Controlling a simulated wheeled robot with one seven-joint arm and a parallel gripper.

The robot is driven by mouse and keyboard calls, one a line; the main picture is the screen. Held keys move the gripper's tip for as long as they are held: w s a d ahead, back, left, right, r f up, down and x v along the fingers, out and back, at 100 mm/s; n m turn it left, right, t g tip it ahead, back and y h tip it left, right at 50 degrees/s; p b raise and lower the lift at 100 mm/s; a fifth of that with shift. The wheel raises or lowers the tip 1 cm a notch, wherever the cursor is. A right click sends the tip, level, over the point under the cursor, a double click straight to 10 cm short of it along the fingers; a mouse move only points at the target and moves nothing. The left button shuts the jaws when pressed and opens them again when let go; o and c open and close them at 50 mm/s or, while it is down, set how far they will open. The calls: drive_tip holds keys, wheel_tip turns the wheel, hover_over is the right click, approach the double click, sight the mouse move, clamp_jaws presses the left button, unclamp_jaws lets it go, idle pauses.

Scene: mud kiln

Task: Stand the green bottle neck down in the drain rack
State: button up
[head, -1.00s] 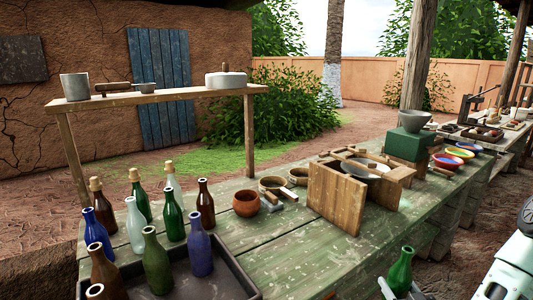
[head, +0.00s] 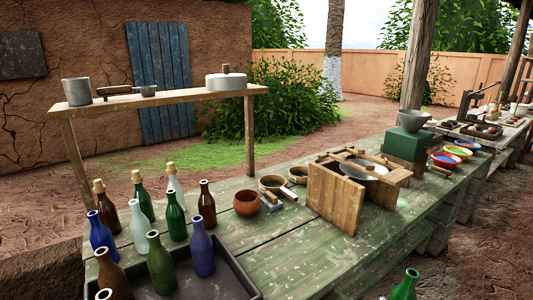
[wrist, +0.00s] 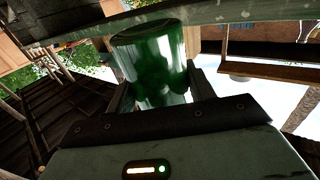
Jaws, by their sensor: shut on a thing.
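The held green bottle (head: 405,286) shows at the bottom right edge of the head view, neck up, its lower part cut off by the frame. In the wrist view the green bottle (wrist: 150,62) lies between the fingers of my gripper (wrist: 160,88), which is shut on it.
A dark tray (head: 238,272) at lower left has several bottles in and around it, including a blue bottle (head: 201,248). A clay pot (head: 246,203) and small bowls stand left of the frame. A green block (head: 405,145) carries a grey bowl. The front tabletop (head: 310,255) is clear.

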sight(411, 299)
drive_tip(key=shift+r+p, duration=2.7)
drive_tip(key=shift+r, duration=0.5)
drive_tip(key=shift+f, duration=0.1)
drive_tip(key=m+b, duration=0.1)
drive_tip(key=m, duration=0.2)
drive_tip(key=shift+f, duration=0.15)
drive_tip(key=m+b, duration=0.1)
drive_tip(key=m, duration=0.4)
drive_tip(key=m+b, duration=0.2)
drive_tip(key=m, duration=0.3)
drive_tip(key=shift+f, duration=0.1)
drive_tip(key=m+b, duration=0.2)
drive_tip(key=m, duration=0.2)
drive_tip(key=shift+r+m, duration=0.25)
drive_tip(key=shift+m, duration=0.25)
